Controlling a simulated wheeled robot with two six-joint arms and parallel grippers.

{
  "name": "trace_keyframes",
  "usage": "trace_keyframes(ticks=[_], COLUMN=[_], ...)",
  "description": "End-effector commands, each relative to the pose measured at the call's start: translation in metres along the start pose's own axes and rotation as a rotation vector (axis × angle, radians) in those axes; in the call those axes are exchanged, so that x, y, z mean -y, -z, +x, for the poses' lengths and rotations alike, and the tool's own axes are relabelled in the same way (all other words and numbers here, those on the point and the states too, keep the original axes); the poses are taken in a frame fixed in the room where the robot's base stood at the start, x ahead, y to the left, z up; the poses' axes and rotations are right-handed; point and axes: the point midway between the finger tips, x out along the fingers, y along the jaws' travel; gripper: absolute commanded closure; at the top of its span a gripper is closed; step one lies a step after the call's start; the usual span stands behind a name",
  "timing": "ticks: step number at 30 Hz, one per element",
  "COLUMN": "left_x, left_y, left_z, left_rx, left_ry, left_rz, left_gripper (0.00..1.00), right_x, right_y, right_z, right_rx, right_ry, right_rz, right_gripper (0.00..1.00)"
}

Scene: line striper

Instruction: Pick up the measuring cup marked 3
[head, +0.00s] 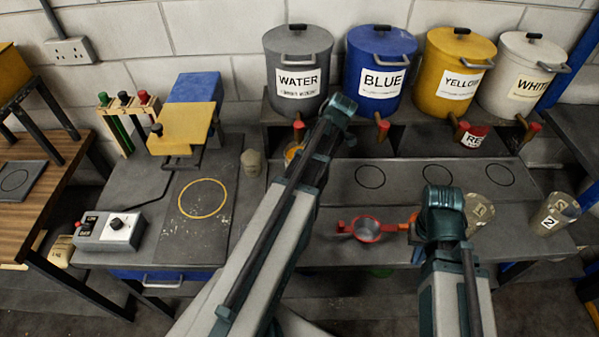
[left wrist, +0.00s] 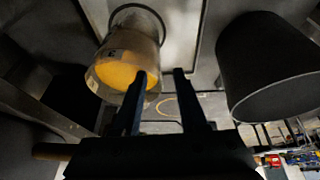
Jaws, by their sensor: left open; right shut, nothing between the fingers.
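A measuring cup with orange-yellow inside (left wrist: 122,72) shows in the left wrist view; in the head view only a sliver of it (head: 292,152) shows beside my left arm. I cannot read its number. My left gripper (left wrist: 160,80) is open and empty, the cup mostly left of its fingers, one finger overlapping the cup's edge. Its fingers are hidden in the head view. A cup marked 2 (head: 553,215) stands at the right; another cup (head: 479,210) has an unclear mark. My right gripper (head: 440,200) is shut and empty, left of that cup.
Drums labelled WATER (head: 298,60), BLUE (head: 378,65), YELLOW (head: 457,75) and WHITE (head: 520,75) line the back, with taps below. A red-handled strainer (head: 367,230) sits near the front edge. A control box (head: 110,230) stands at left. A large dark cylinder (left wrist: 268,65) is right of my left fingers.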

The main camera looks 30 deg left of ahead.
Motion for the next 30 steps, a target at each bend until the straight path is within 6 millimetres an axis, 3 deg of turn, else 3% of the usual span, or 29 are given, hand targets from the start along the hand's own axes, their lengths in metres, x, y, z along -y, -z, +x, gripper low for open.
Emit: trace_keyframes(ticks=[8,19,27,28,30], left_x=[-0.001,-0.003,-0.004,-0.004,-0.004], left_y=[-0.001,-0.002,0.0,0.0,0.0], left_z=[0.009,0.051,0.051,0.051,0.051], left_rx=[0.0,0.0,0.0,0.0,0.0], left_ry=[0.0,0.0,0.0,0.0,0.0], left_rz=[0.0,-0.001,0.0,0.0,0.0], left_gripper=[0.58,0.58,0.58,0.6,0.72], right_x=[0.001,0.005,0.004,0.004,0.004], right_y=[0.001,0.003,0.003,0.003,0.003], right_z=[0.008,0.048,0.047,0.047,0.047], right_rx=[0.0,0.0,0.0,0.0,0.0], right_ry=[0.0,0.0,0.0,0.0,0.0], right_rz=[0.0,0.002,0.002,0.002,0.002], right_gripper=[1.0,1.0,1.0,1.0,1.0])
